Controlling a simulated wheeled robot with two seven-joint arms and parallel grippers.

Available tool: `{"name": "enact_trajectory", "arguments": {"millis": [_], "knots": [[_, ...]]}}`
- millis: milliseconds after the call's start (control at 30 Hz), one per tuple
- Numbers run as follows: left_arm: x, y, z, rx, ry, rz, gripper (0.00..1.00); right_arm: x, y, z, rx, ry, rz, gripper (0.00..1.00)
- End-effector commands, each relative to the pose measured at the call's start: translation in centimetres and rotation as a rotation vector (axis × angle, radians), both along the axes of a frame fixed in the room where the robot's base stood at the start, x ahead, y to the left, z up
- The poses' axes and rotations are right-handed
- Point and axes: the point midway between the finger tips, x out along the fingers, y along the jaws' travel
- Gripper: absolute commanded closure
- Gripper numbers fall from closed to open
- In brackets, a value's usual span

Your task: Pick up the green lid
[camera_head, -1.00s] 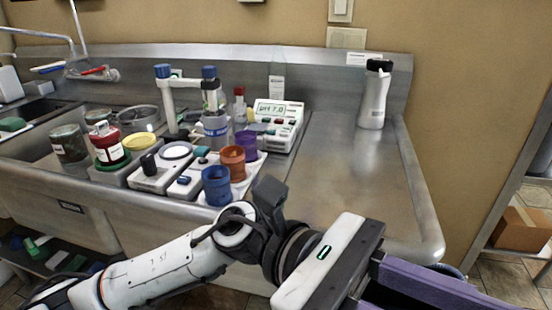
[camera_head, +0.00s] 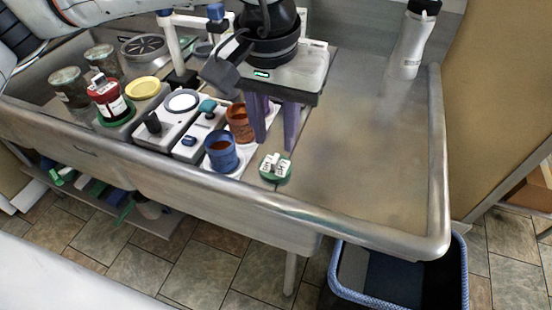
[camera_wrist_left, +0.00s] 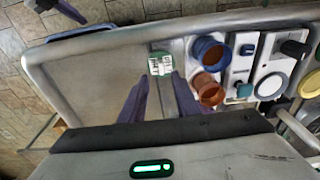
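The green lid (camera_head: 275,168) lies on the metal counter near its front edge, right of the blue cup. White labelled pieces sit on top of it. In the left wrist view the lid (camera_wrist_left: 161,63) is just beyond the fingertips, roughly centred between them. My left gripper (camera_head: 273,147) points down with its purple fingers apart and empty, above and slightly behind the lid. Its open fingers also show in the wrist view (camera_wrist_left: 160,78). A grey and purple part at the wrist view's top left looks like my right gripper (camera_wrist_left: 62,9), mostly cut off.
A blue cup (camera_head: 221,152) and an orange cup (camera_head: 240,124) stand close left of the lid. A red-capped jar (camera_head: 109,100) and yellow lid (camera_head: 142,88) are farther left. A white bottle (camera_head: 411,47) stands at the back right. The right counter is clear; a blue-rimmed bin (camera_head: 398,299) is below.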

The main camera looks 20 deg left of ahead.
Motion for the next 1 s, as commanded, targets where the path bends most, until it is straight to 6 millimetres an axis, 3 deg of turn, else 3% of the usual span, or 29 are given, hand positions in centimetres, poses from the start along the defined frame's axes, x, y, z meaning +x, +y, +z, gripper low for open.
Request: {"name": "enact_trajectory", "arguments": {"millis": [233,500,767,800,967,1000], "knots": [[0.2,0.1,-2.0,-0.002,0.003,0.0,0.71,0.0,-0.1,0.3,0.0,0.001,-0.001,1.0],[0.6,0.3,-5.7,-0.004,0.002,0.001,0.71,-0.1,-0.2,0.8,0.001,0.0,-0.005,1.0],[0.7,0.3,-6.2,-0.005,0.002,0.0,0.71,0.0,-0.2,0.8,0.001,0.0,-0.005,1.0],[0.7,0.3,-6.2,-0.005,0.002,0.0,0.73,0.0,-0.2,0.8,0.0,-0.001,-0.006,1.0],[0.7,0.3,-6.1,-0.005,0.002,0.0,1.0,0.0,-0.2,0.7,0.0,-0.001,-0.006,1.0],[0.7,0.3,-6.1,-0.005,0.002,0.0,1.0,0.0,-0.2,0.7,0.0,0.0,-0.006,1.0]]}}
